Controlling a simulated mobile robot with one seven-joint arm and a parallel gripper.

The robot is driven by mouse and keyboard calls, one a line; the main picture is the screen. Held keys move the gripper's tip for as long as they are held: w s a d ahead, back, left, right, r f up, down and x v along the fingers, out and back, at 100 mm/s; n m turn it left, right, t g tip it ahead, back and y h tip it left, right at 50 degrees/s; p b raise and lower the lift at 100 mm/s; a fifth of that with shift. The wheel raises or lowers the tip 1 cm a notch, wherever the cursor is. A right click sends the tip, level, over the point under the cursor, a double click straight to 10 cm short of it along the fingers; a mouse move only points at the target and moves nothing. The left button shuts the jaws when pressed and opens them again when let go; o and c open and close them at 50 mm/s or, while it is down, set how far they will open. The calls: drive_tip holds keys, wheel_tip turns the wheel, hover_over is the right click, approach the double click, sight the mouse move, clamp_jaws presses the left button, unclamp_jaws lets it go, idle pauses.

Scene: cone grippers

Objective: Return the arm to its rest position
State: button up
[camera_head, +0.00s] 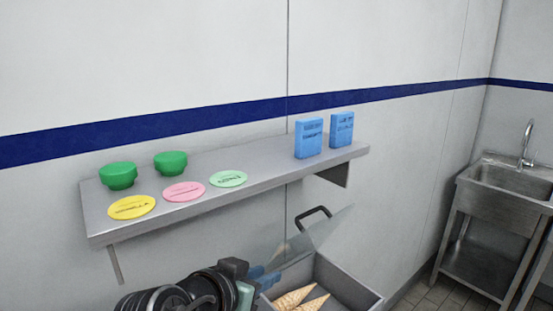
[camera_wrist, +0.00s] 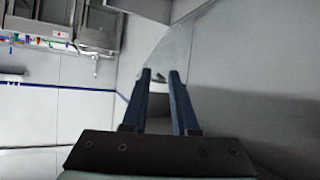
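My gripper (camera_head: 270,274) is at the bottom of the head view, close to the left edge of a clear lid (camera_head: 322,232) that stands raised on a metal box (camera_head: 350,290). In the wrist view, its two dark blue fingers (camera_wrist: 160,76) are apart, with nothing held between them. The clear lid (camera_wrist: 180,45) shows beyond the fingertips there. Whether a finger touches the lid cannot be told. My arm hides part of the box's left side.
Waffle cones (camera_head: 300,298) lie in the box. A wall shelf (camera_head: 240,164) above holds two green bowls (camera_head: 118,175), three coloured discs (camera_head: 183,191) and two blue cartons (camera_head: 309,138). A metal sink (camera_head: 510,180) stands at the right. Floor shows between box and sink.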

drive_tip(key=s+r+n+t+y, duration=0.2)
drive_tip(key=s+r+t, duration=0.3)
drive_tip(key=r, duration=0.7)
drive_tip(key=s+d+r+n+t+y, duration=0.1)
drive_tip(key=s+r+t, duration=0.5)
drive_tip(key=r, duration=0.7)
drive_tip(key=s+d+r+n+t+y, duration=0.1)
drive_tip(key=s+r+t, duration=0.4)
drive_tip(key=r, duration=0.7)
drive_tip(key=shift+s+r+n+t+y, duration=0.2)
drive_tip(key=shift+s+n+t+y, duration=0.2)
drive_tip(key=shift+s+n+y, duration=0.6)
